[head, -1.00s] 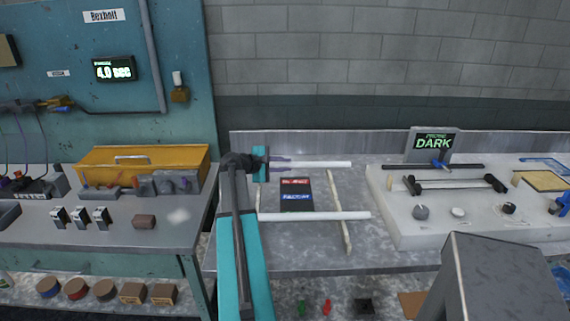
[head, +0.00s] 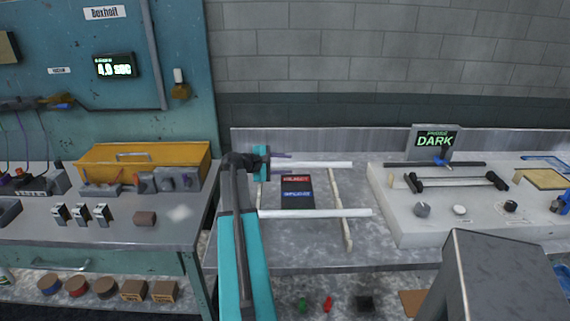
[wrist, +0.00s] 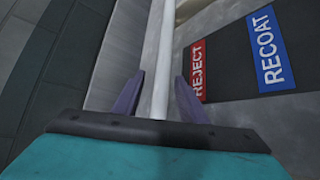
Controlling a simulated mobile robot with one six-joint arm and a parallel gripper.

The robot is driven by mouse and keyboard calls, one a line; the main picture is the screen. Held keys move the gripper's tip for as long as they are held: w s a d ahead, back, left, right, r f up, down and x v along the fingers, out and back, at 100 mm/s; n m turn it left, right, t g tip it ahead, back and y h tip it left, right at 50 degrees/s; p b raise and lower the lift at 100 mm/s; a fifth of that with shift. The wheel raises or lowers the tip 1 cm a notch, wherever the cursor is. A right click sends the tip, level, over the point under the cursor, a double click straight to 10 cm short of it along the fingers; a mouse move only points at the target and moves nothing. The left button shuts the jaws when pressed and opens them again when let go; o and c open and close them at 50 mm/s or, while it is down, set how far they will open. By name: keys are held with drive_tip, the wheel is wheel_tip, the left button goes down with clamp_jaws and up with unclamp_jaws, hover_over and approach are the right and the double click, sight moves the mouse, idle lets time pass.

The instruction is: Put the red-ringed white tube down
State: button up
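A plain white tube (head: 325,164) lies level at the back of the bench, and its left end is by my gripper (head: 281,167). In the wrist view the white tube (wrist: 163,50) runs between the two purple fingers, with a gap on each side. My gripper (wrist: 158,97) is open around it. A second white tube (head: 320,213) lies in front, across pale rods (head: 338,205). No red ring shows on either tube, so I cannot tell which is the red-ringed one. The near end of the tube is hidden behind the gripper body.
A dark board (head: 297,194) with red REJECT and blue RECOAT labels lies between the tubes. A pale apparatus block (head: 410,228) with knobs and a DARK display (head: 435,141) stands to the right. A yellow case (head: 150,160) stands on the left bench. The bench's back wall is close behind the tube.

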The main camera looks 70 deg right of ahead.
drive_tip(key=shift+r, duration=0.15)
drive_tip(key=shift+r, duration=0.4)
drive_tip(key=b+v, duration=0.1)
drive_tip(key=v, duration=1.1)
drive_tip(key=shift+f, duration=0.1)
drive_tip(key=shift+s, duration=0.15)
idle(0.6)
